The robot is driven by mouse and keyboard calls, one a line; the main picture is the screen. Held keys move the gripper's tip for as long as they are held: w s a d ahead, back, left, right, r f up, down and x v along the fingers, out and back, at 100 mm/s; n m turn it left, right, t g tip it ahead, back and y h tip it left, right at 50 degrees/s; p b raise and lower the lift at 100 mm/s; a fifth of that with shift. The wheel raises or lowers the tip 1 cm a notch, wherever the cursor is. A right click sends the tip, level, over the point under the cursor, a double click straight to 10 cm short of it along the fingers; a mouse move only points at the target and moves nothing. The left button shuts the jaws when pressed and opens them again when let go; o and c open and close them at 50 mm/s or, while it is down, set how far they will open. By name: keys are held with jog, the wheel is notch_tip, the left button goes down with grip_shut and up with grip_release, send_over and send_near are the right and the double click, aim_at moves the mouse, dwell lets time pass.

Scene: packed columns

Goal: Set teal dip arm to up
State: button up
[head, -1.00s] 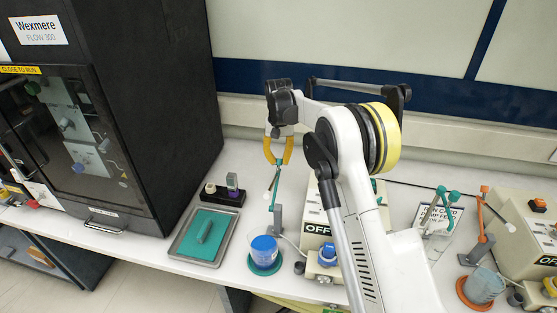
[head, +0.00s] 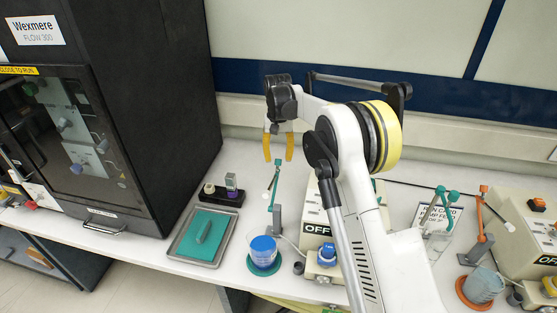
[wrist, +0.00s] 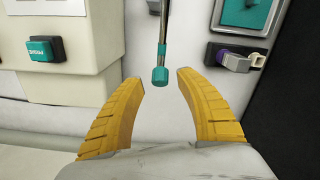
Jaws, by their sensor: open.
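In the wrist view my gripper (wrist: 161,82) has a finger on each side of the teal end, with no contact visible.
The cream pump box (head: 314,222) with an OFF label is right of the post. A teal pad in a metal tray (head: 174,252) and a black block (head: 222,197) lie to the left. The black Wexmere cabinet (head: 168,120) stands farther left. An orange dip arm (head: 484,215) is at far right.

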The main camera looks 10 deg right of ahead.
notch_tip(320, 180, up, 11)
jog(key=shift+f, duration=0.15)
jog(key=shift+w, duration=0.1)
jog(key=s+d+r+t+b, duration=0.2)
jog(key=s+r, duration=0.2)
jog(key=s, duration=0.5)
jog(key=s+d+r+t+b, duration=0.1)
jog(key=s+d+r+b, duration=0.2)
jog(key=s, duration=0.6)
jog(key=s+f+t, duration=0.1)
jog(key=s+f, duration=0.3)
jog(key=s, duration=0.3)
jog(key=s+d+f+t+b, duration=0.1)
jog(key=s+f+t, duration=0.1)
jog(key=s, duration=0.6)
jog(key=s+d+f+n+t+b, duration=0.1)
jog(key=s+f, duration=0.4)
jog(key=s, duration=0.2)
jog(key=shift+s+d+f, duration=0.2)
jog(key=shift+s+f, duration=0.05)
jog(key=shift+f, duration=0.05)
